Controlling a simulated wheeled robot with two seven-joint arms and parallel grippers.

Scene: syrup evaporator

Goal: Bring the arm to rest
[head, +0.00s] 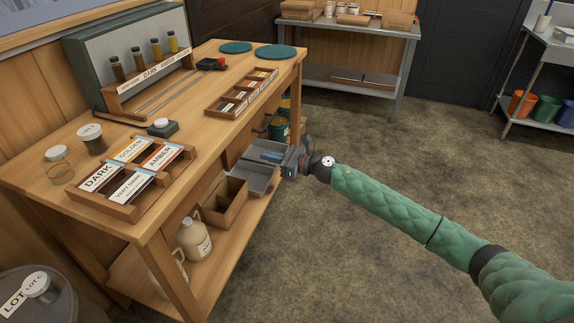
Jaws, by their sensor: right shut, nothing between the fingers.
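My right arm, in a green padded sleeve, comes in from the lower right of the head view. Its gripper (290,162) is shut and empty. Something blue (272,157) shows at that box, partly hidden by the gripper. I cannot tell whether the gripper touches the box. My left gripper is not in view.
The bench top holds a card tray (133,212), a rack of sample vials (150,75), small jars and a long label tray (242,92). Jugs (194,240) and a brown box (224,203) stand on the lower shelf. Open floor (400,150) lies to the right.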

